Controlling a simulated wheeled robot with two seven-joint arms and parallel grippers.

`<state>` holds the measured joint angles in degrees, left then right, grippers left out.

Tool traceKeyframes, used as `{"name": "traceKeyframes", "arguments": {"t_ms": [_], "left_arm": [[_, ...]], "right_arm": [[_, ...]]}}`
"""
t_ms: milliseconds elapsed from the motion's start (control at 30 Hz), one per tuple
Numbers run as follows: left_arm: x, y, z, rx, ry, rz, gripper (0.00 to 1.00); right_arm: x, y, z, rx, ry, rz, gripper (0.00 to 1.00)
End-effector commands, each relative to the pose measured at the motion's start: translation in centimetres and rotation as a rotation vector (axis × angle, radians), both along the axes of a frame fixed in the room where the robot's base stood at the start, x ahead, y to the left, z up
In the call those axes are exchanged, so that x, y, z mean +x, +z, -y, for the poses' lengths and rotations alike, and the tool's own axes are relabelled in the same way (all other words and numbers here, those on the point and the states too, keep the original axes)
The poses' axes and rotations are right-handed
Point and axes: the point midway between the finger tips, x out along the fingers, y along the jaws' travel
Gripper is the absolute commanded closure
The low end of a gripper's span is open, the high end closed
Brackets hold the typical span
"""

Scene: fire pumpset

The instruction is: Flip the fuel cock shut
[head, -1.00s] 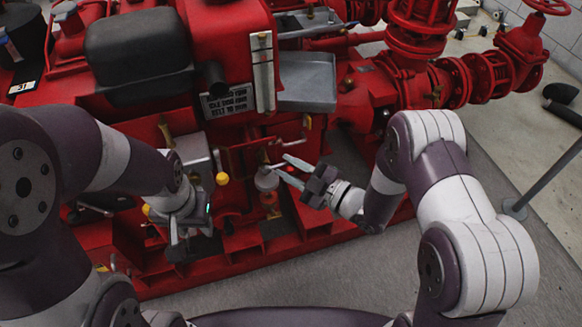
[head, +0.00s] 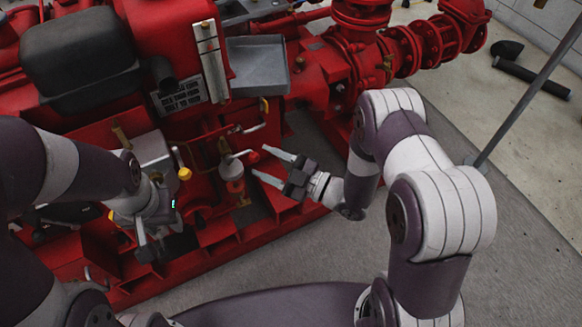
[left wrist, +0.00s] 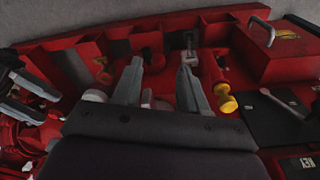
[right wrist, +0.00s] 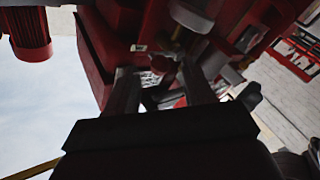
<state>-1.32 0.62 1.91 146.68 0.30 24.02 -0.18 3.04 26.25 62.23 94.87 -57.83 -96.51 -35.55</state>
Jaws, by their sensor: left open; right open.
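A small grey lever with a red tip (head: 254,157) sticks out to the right above a pale filter bowl (head: 231,169) on the red engine; it looks like the fuel cock. My right gripper (head: 264,164) is open just right of the red tip, apart from it as far as I can tell. Its two spread fingers also show in the right wrist view (right wrist: 157,78), with dark, unclear engine parts beyond. In the left wrist view my left gripper (left wrist: 161,72) is open and seems empty.
A yellow knob (head: 184,174) sits close beside my left wrist, and it also shows in the left wrist view (left wrist: 228,103). A grey tray (head: 257,66) and red pipework (head: 400,48) stand behind. The red base frame (head: 210,235) runs below.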

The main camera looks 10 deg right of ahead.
Motion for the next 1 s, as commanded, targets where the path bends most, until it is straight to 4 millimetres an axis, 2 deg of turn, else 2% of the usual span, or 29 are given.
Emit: {"name": "traceKeyframes", "arguments": {"t_ms": [33,200,400,1000], "left_arm": [[0.0,0.9,0.0,0.0,0.0,0.0,0.57],[0.0,2.0,0.0,0.0,0.0,0.0,0.57],[0.0,2.6,0.0,0.0,0.0,0.0,0.57],[0.0,2.5,0.0,0.0,0.0,0.0,0.57]], "right_arm": [[-0.7,0.4,1.1,0.001,-0.007,-0.005,0.48],[-3.0,-0.1,4.5,0.002,-0.008,-0.003,0.48],[-4.8,-0.5,6.8,0.003,-0.003,-0.002,0.48],[-5.2,-0.7,7.1,0.005,0.001,-0.005,0.48]]}}
